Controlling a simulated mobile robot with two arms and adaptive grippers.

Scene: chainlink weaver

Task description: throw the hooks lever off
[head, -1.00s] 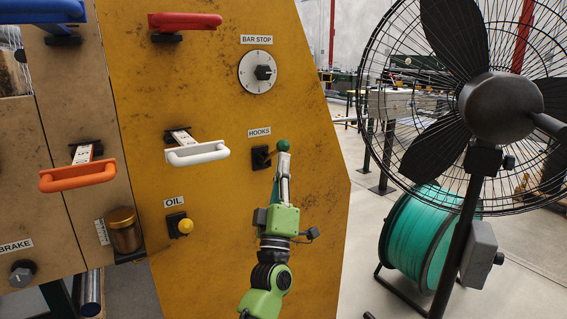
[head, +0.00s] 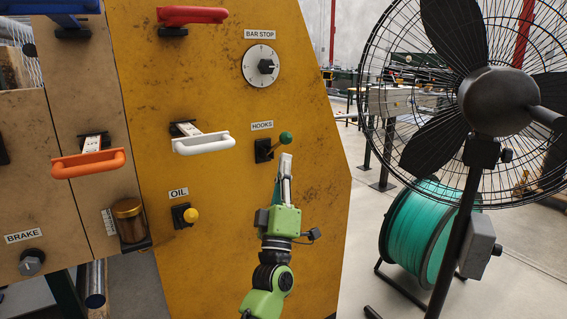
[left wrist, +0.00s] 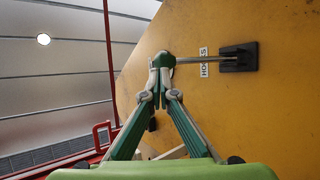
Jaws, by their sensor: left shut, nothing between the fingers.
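The hooks lever has a black base plate (head: 263,150) on the yellow panel, under the HOOKS label (head: 262,126). Its rod sticks out up and to the right, ending in a dark green ball knob (head: 285,138). My left gripper (head: 286,157) points up with its fingertips just below the knob. It is shut and empty. In the left wrist view, the knob (left wrist: 165,59) shows right at the closed fingertips (left wrist: 161,70), and the rod runs right to the base plate (left wrist: 238,57). I cannot tell whether the tips touch the knob. My right gripper is not in view.
A large fan (head: 497,100) and a green reel (head: 420,226) stand to the right.

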